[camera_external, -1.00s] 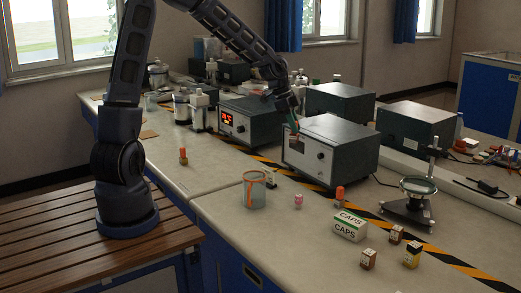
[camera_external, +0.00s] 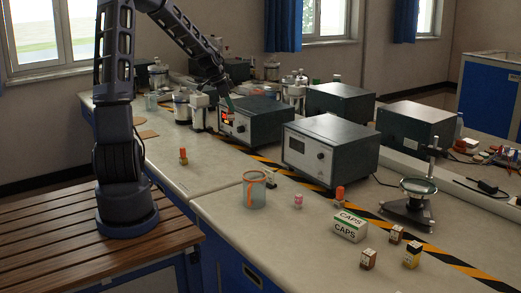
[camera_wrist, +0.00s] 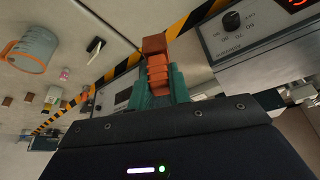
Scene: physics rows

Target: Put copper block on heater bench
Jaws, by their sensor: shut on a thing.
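The copper block (camera_wrist: 154,45) shows orange-brown in the wrist view, held between the teal fingers of my gripper (camera_wrist: 158,74). In the external view my gripper (camera_external: 228,105) hangs at the front left of the grey box with a lit red display (camera_external: 248,123), above the bench. The block is too small and covered to make out clearly there. That box's panel, with a knob, also shows at the right of the wrist view (camera_wrist: 252,38). A second grey box with a dark display (camera_external: 325,152) stands to its right. I cannot tell which box is the heater bench.
A glass beaker (camera_external: 254,192) stands nearer on the bench. White-lidded jars (camera_external: 182,106) stand to the left of my gripper. Black-yellow tape (camera_external: 290,173) crosses the bench.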

